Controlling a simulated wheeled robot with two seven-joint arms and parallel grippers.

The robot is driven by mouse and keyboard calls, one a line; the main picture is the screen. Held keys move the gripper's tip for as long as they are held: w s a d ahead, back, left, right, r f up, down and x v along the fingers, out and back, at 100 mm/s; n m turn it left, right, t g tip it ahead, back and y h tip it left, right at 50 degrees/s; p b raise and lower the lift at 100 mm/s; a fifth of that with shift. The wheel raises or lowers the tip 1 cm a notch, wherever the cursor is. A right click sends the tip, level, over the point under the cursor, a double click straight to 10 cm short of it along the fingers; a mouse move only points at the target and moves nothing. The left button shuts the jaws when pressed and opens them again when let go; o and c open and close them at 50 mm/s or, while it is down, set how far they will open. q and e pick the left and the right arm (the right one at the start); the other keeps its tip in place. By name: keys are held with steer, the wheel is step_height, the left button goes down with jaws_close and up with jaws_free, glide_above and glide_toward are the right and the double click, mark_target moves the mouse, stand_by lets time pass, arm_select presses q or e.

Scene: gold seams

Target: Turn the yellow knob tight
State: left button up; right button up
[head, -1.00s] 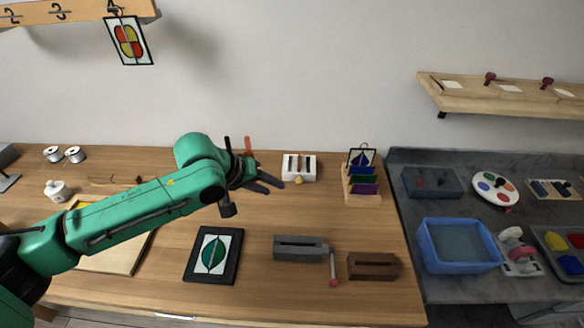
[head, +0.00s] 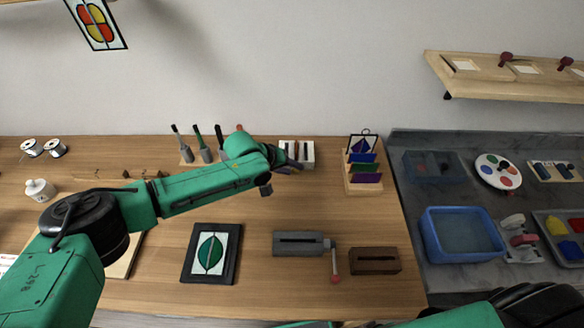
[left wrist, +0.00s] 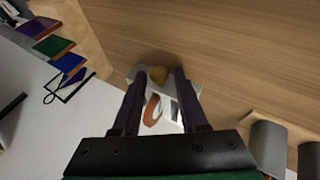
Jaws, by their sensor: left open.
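The white box (head: 307,152) stands near the wall in the head view, where my gripper hides the knob. My left gripper (head: 289,167) is in front of the box.
A wooden rack with coloured glass sheets (head: 364,187) stands right of the box. Several upright tools (head: 203,147) stand left of it, behind my arm. A grey block (head: 298,244), a brown block (head: 375,261) and a framed leaf panel (head: 211,253) lie nearer.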

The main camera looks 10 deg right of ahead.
arm_select(q)
steer(key=shift+d+f, duration=0.15)
steer(key=shift+f, duration=0.05)
steer(key=shift+s, duration=0.1)
jaws_close()
